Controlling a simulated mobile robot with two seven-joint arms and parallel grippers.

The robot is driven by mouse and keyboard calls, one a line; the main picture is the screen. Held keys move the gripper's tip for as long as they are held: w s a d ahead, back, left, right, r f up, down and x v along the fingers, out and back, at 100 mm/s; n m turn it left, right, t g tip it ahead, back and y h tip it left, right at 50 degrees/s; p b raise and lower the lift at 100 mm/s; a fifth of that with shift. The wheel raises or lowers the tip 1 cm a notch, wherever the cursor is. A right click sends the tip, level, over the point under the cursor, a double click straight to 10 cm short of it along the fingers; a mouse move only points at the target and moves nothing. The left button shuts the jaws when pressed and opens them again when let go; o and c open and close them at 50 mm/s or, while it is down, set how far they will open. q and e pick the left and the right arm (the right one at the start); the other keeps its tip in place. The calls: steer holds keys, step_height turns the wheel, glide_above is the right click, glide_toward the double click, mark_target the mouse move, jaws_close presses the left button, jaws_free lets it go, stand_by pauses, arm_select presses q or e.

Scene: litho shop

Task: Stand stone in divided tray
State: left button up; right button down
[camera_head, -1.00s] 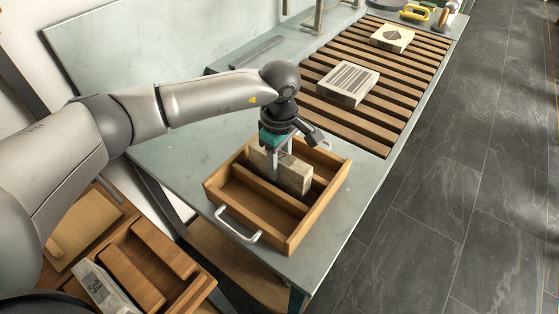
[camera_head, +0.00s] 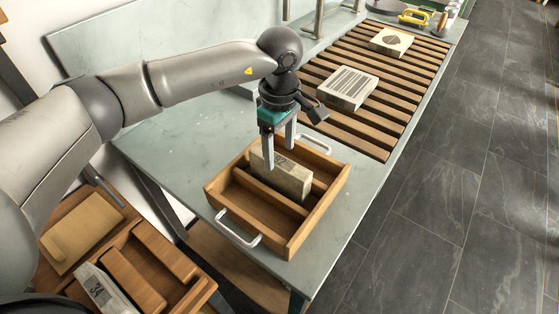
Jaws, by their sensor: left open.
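A pale stone block (camera_head: 284,175) stands on its long edge in the wooden divided tray (camera_head: 303,232), in a slot beyond the near divider. The tray sits on the grey-green bench and has metal handles at its near and far ends. My right gripper is out of view.
Two more stones, one striped (camera_head: 347,89) and one with a dark leaf-like mark (camera_head: 390,41), lie on the slatted wooden rack (camera_head: 371,131). A second wooden tray (camera_head: 190,298) with a stone numbered 34 (camera_head: 95,287) is at lower left. Bare bench (camera_head: 180,150) lies left of the divided tray.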

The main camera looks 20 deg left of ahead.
arm_select(q)
steer(key=shift+r, duration=2.8)
